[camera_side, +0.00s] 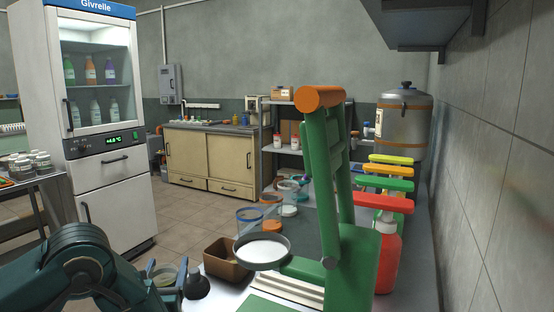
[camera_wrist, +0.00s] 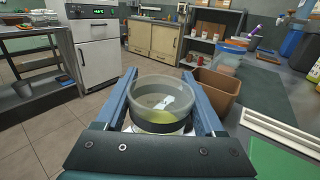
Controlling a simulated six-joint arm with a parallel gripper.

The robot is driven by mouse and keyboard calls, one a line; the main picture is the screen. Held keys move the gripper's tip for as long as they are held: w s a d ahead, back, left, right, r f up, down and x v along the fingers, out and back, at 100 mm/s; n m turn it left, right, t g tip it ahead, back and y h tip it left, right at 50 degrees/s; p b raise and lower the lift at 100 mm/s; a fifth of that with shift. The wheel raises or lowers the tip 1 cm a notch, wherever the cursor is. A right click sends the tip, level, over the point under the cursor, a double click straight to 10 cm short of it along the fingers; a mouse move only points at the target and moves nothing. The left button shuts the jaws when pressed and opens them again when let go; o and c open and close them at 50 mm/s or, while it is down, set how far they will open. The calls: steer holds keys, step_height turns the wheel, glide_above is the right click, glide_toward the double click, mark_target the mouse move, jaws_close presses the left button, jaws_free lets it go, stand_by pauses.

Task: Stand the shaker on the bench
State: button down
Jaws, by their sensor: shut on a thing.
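My gripper (camera_wrist: 160,76) is shut on a round, clear-walled vessel, which I take to be the shaker (camera_wrist: 161,122). Its blue fingers lie on either side of it. The shaker has a dark band, and its open mouth shows a little yellow-green liquid and a pale piece inside. In the side view my gripper (camera_side: 178,290) and the shaker (camera_side: 162,279) are at the lower left, left of the bench (camera_side: 423,262). The shaker's base is hidden.
A brown open box (camera_side: 226,260) stands near the bench's left edge. A green press (camera_side: 331,180) with a round pan (camera_side: 263,265) stands to its right. A fridge (camera_side: 95,120) is at left.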

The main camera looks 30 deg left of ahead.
steer(key=shift+f, duration=0.1)
jaws_free()
